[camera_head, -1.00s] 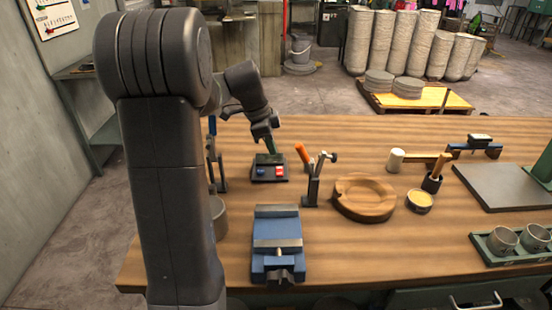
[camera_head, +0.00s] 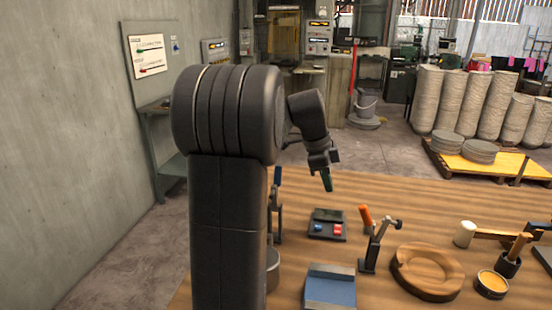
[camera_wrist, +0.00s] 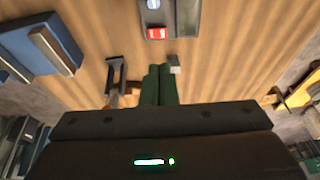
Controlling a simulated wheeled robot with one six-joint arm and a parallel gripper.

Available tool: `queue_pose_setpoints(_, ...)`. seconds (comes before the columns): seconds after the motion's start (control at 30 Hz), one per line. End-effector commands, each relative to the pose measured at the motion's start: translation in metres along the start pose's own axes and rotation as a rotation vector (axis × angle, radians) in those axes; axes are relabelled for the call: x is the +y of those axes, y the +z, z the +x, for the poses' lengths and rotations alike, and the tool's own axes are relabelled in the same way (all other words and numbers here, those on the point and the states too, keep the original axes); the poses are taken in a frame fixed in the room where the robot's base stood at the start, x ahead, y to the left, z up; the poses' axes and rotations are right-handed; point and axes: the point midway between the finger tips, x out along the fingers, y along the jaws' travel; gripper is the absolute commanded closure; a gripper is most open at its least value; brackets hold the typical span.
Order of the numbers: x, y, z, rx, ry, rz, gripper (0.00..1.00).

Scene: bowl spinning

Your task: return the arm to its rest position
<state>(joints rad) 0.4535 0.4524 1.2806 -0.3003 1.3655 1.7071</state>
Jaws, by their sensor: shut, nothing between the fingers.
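My gripper (camera_head: 327,181) hangs at the end of my arm above the back of the wooden workbench (camera_head: 430,205). Its green fingers point down and are closed together with nothing between them. The fingers also show side by side in the wrist view (camera_wrist: 158,84). A black box with a red and a blue button (camera_head: 327,224) sits on the bench below my gripper, apart from it. In the wrist view the button box (camera_wrist: 168,20) is at the top. My dark arm column hides the left part of the bench.
An orange-handled clamp (camera_head: 374,240) stands right of the button box. A round wooden form (camera_head: 427,270), a yellow-filled pot (camera_head: 491,284) and a mallet (camera_head: 466,233) lie further right. A blue vise (camera_head: 330,288) is at the front. The air around my gripper is clear.

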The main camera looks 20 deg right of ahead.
Motion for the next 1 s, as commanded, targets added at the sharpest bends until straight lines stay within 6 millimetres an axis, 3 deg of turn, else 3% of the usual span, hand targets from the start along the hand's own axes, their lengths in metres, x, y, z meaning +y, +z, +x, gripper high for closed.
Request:
queue_pose_setpoints(0.4,-0.002,0.001,0.076,0.000,0.007,-0.002,1.00)
queue_pose_setpoints(0.8,-0.008,-0.014,0.083,0.001,0.135,-0.041,1.00)
queue_pose_setpoints(1.0,-0.014,-0.012,0.045,0.001,0.128,-0.040,1.00)
